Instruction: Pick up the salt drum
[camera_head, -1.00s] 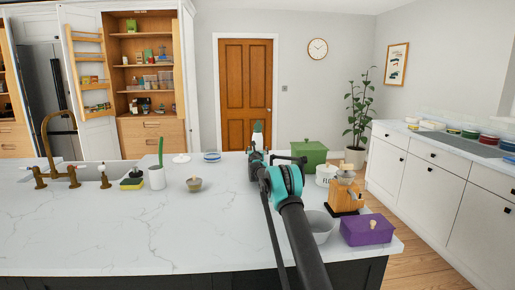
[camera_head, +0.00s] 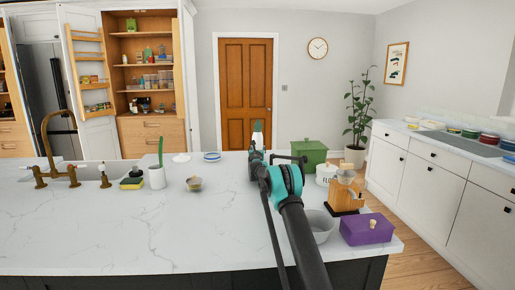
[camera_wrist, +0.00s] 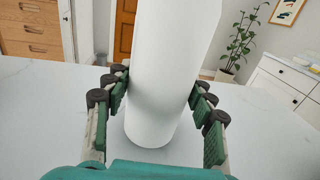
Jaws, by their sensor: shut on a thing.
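The salt drum is a plain white upright cylinder (camera_wrist: 165,70) that fills the middle of the wrist view. Its top runs out of that picture, and its rounded lower end shows near the counter. My gripper (camera_wrist: 157,88) has green-padded fingers on both sides of the drum and is shut on it. In the head view my gripper (camera_head: 257,152) is over the far part of the counter. A pale drum top with some green (camera_head: 258,127) shows above it; the rest is hidden by my gripper. I cannot tell whether the drum's base touches the counter.
Right of my arm stand a green bin (camera_head: 309,154), a flour canister (camera_head: 325,174), a wooden grinder (camera_head: 344,197), a grey pot (camera_head: 319,226) and a purple box (camera_head: 367,231). A small bowl (camera_head: 194,184) is to the left. The left-centre marble counter (camera_head: 130,230) is clear.

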